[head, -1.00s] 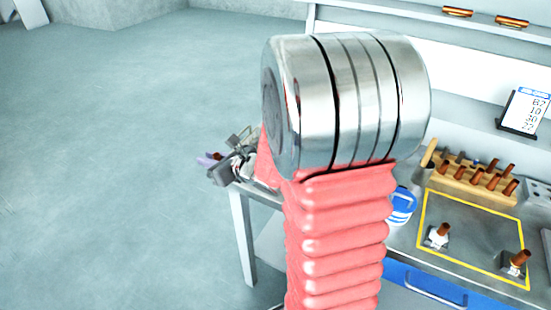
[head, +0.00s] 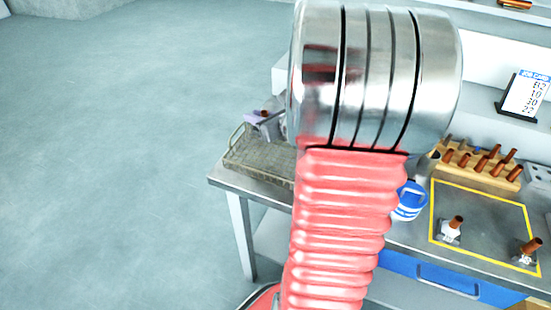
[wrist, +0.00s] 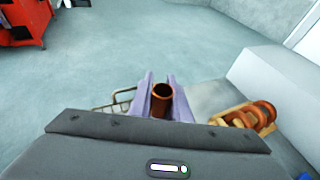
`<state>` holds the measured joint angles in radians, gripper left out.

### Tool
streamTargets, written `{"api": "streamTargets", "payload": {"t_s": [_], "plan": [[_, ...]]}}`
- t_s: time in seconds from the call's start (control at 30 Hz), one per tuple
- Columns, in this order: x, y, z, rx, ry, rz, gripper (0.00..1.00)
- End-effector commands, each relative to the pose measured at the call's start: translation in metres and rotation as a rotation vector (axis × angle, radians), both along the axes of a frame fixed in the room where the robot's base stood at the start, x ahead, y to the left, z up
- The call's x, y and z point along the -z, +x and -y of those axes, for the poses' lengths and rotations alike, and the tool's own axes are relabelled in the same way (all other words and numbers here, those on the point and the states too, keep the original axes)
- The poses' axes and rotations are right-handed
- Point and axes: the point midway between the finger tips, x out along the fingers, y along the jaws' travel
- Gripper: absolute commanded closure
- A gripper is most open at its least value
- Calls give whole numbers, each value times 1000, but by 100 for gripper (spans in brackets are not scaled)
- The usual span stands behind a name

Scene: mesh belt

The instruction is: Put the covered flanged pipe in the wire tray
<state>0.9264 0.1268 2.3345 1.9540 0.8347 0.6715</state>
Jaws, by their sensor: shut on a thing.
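My gripper (wrist: 163,98) shows in the wrist view with two lavender fingers shut on a brown pipe (wrist: 162,94), seen from its open upper end. Its lower part, including any flange, is hidden. In the head view my gripper (head: 262,117) is small, with a brown tip between its fingers, above the far end of the wire tray as seen there. The wire tray (head: 245,160) lies at the bench's left end, its right part hidden by my arm. The wire tray's frame (wrist: 112,105) also shows left of the fingers in the wrist view. The height gap cannot be told.
A wooden rack of brown pieces (head: 478,166), a blue-and-white tub (head: 408,201) and a job card (head: 525,97) are at the right. Open floor lies left.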

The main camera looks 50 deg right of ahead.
Motion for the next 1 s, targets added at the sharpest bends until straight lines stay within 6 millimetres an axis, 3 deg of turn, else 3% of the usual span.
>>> {"api": "streamTargets", "payload": {"t_s": [0.27, 0.7, 1.0], "plan": [[3, -6, 8, 20, 1, 1, 100], [54, -7, 9, 22, 1, 0, 100], [58, -7, 10, 22, 0, 2, 100]]}}
